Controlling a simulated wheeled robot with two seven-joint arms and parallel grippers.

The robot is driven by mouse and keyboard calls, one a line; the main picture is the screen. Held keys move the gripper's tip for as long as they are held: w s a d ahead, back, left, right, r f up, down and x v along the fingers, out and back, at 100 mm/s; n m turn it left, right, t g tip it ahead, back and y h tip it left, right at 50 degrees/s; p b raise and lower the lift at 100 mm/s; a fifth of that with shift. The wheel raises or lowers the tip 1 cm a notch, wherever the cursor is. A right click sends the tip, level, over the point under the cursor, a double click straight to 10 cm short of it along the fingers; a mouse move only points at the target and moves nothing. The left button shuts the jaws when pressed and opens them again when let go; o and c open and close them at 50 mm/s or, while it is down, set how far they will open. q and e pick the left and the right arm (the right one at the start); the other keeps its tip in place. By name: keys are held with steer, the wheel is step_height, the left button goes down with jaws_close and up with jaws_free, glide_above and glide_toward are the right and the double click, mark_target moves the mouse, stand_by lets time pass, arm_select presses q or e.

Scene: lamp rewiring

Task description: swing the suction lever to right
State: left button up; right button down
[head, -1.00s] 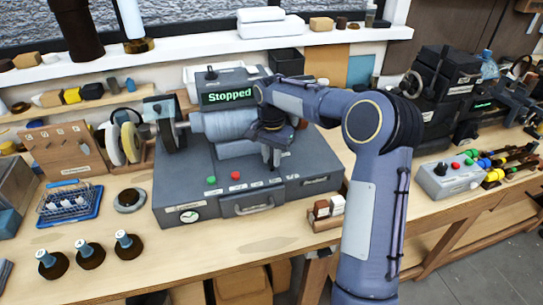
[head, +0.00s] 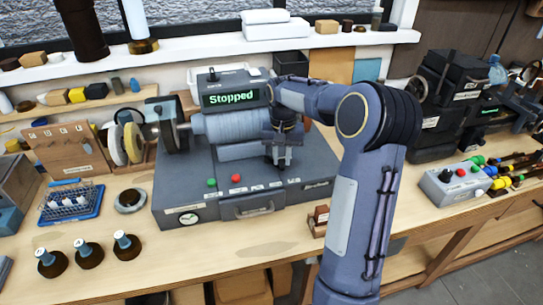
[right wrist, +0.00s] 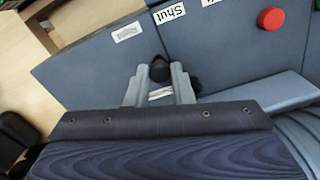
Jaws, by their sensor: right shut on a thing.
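The grey machine (head: 172,190) has a display (head: 231,97) reading "Stopped". A green button (head: 211,182) and a red button (head: 236,178) sit on its top. My right gripper (head: 281,161) points down over the right part of the top. In the right wrist view, the gripper (right wrist: 160,88) is shut on the suction lever, whose black knob (right wrist: 160,70) shows between the fingertips. The lever's lower part is hidden. A label reading "Shut" (right wrist: 169,16) lies near it, with the red button (right wrist: 271,19) further off. My left gripper is not in view.
A drawer handle (head: 254,211) is on the machine's front. A small brown block (head: 321,215) stands at its right front corner. A grey control box (head: 455,185) is further right. Dark bottles (head: 88,254) stand at the front left. The bench before the machine is clear.

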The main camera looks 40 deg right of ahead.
steer(key=shift+w+d+n, duration=0.1)
steer(key=shift+d+n, duration=0.3)
steer(key=shift+n, duration=0.3)
steer(key=c, duration=1.3)
jaws_free()
steer(key=shift+o, duration=0.2)
steer(key=shift+r, duration=0.1)
step_height(320, 180, up, 7)
steer(key=shift+r, duration=0.35)
